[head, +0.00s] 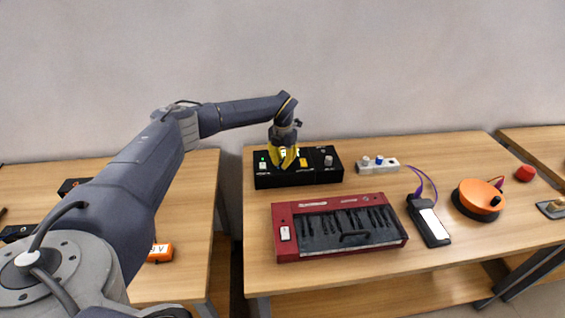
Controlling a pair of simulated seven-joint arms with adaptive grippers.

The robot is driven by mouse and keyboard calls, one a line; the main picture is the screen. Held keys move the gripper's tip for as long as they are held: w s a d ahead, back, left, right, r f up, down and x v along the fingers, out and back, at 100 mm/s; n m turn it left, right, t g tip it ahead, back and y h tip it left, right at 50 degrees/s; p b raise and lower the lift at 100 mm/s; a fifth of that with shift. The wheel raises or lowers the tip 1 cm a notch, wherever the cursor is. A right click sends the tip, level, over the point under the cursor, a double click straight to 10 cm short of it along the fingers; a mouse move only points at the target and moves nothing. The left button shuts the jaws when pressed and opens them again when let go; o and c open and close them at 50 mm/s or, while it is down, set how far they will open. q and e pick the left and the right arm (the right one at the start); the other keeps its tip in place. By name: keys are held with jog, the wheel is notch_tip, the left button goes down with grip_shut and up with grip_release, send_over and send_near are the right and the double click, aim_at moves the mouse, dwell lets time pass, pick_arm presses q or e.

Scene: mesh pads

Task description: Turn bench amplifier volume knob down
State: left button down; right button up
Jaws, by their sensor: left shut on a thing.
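The bench amplifier looks to be the black box (298,179) at the back left of the middle table, with small light knobs and switches on its top. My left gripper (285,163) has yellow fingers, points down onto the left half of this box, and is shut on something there. The fingers hide what they hold, so I cannot see the knob itself. A light grey knob (328,161) stands uncovered on the right part of the box. My right gripper is not in view.
A red keyboard (285,238) lies in front of the box. To the right are a white box with knobs (365,169), a black handheld device (432,228), an orange round device (476,196) and a red object (525,173). Left of a gap stands another table (190,215).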

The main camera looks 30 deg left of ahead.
aim_at(283, 160)
pick_arm(q)
jog(key=shift+w+r, duration=0.1)
jog(key=c, duration=1.2)
grip_release()
notch_tip(283, 160, up, 12)
jog(key=shift+f, duration=0.1)
